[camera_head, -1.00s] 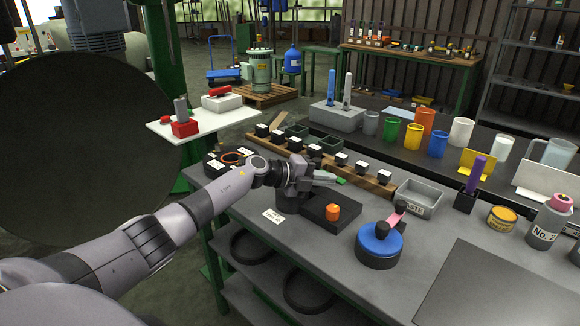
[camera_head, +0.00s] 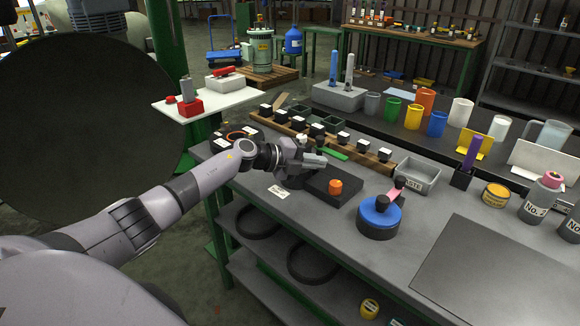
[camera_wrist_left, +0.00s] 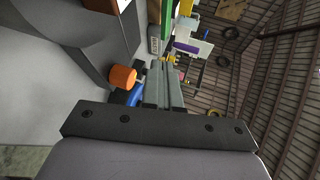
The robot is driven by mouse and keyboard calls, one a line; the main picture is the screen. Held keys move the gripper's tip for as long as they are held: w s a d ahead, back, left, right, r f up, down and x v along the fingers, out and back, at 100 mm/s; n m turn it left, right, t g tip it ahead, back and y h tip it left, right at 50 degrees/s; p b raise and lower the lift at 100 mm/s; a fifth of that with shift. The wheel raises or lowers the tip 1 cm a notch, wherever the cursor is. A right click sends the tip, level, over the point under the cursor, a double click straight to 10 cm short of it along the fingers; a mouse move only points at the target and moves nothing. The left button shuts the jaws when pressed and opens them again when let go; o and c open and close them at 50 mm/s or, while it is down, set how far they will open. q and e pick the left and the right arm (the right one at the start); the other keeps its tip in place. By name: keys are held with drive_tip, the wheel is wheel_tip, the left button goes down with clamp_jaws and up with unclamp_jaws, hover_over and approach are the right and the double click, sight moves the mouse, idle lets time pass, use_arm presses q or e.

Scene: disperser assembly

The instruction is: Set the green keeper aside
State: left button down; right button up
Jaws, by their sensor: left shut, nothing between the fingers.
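The green keeper (camera_head: 333,154) is a flat green strip lying on the grey bench, in front of the wooden rack. My left gripper (camera_head: 322,161) is just on the near left side of it, shut and empty, apart from it as far as I can see. In the left wrist view the shut fingers (camera_wrist_left: 164,88) point up the picture, and a green strip (camera_wrist_left: 167,28) shows beyond them. My right gripper is not in view.
A wooden rack (camera_head: 372,160) with several black-and-white blocks runs behind the keeper. A black plate (camera_head: 318,182) bears an orange knob (camera_head: 335,187) in front. A blue round device (camera_head: 379,217) and a grey tray (camera_head: 417,176) stand to the right.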

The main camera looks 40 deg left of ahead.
use_arm(q)
drive_tip(key=s+a+r, duration=0.1)
drive_tip(key=s+r, duration=0.1)
drive_tip(key=s, duration=0.6)
drive_tip(key=shift+a+r+p, duration=0.15)
drive_tip(key=shift+p, duration=0.2)
